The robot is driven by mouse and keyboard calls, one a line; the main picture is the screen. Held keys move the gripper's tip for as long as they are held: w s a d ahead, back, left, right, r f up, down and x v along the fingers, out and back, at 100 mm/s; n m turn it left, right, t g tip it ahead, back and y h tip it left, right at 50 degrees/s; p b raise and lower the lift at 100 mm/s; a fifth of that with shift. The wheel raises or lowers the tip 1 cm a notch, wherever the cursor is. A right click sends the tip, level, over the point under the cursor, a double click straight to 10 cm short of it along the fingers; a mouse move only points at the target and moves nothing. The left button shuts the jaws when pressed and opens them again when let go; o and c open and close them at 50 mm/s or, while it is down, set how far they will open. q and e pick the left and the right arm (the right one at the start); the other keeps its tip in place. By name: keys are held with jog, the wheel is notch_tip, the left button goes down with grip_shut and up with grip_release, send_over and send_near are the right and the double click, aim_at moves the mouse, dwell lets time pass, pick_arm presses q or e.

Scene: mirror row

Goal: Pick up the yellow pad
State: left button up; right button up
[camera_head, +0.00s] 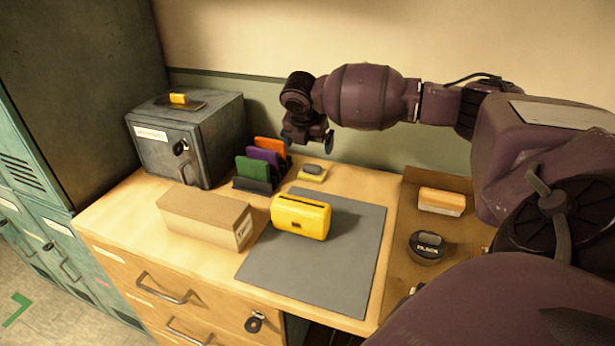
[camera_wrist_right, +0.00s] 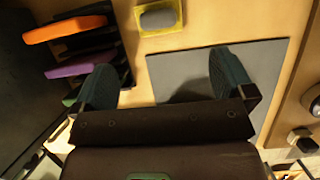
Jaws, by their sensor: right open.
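A small flat yellow pad (camera_head: 312,179) lies on the desk behind the grey mat, with a dark grey rounded object (camera_head: 313,168) resting on it. In the right wrist view the pad (camera_wrist_right: 145,28) is near the top edge, with the grey object (camera_wrist_right: 158,18) on it. My right gripper (camera_head: 307,140) is above the desk near the pad, fingers apart and empty. In the right wrist view its two fingertips (camera_wrist_right: 165,82) are spread below the pad in the picture, with nothing between them. My left gripper is not in view.
A card rack (camera_head: 252,185) stands just left of the pad. A yellow slotted box (camera_head: 302,216) sits on the grey mat (camera_head: 345,270). A cardboard box (camera_head: 205,218) and a grey safe (camera_head: 195,140) are left. A brown tray (camera_head: 408,205) holds items at right.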

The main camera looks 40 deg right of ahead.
aim_at(312, 165)
jog(key=b+x, duration=0.1)
jog(key=x, duration=0.5)
jog(key=shift+w+d+f, duration=0.15)
jog(key=shift+d+f, duration=0.05)
jog(key=shift+f, duration=0.15)
jog(key=shift+d+f, duration=0.1)
jog(key=shift+f, duration=0.25)
jog(key=x, duration=0.1)
jog(key=b+x, duration=0.1)
jog(key=x, duration=0.2)
jog(key=shift+w+a+f+b, duration=0.1)
jog(key=shift+a+f+b, duration=0.05)
jog(key=shift+a+b, duration=0.15)
jog(key=shift+w+d+f, duration=0.1)
jog(key=shift+d+f, duration=0.05)
jog(key=shift+f, duration=0.1)
jog(key=c, duration=0.8)
jog(key=shift+r, duration=0.25)
jog(key=shift+c, duration=0.2)
pick_arm(q)
jog(key=p, duration=0.1)
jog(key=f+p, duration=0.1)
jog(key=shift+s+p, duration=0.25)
jog(key=shift+p, duration=0.15)
pick_arm(e)
notch_tip(312, 165, up, 20)
jog(key=shift+f, duration=0.2)
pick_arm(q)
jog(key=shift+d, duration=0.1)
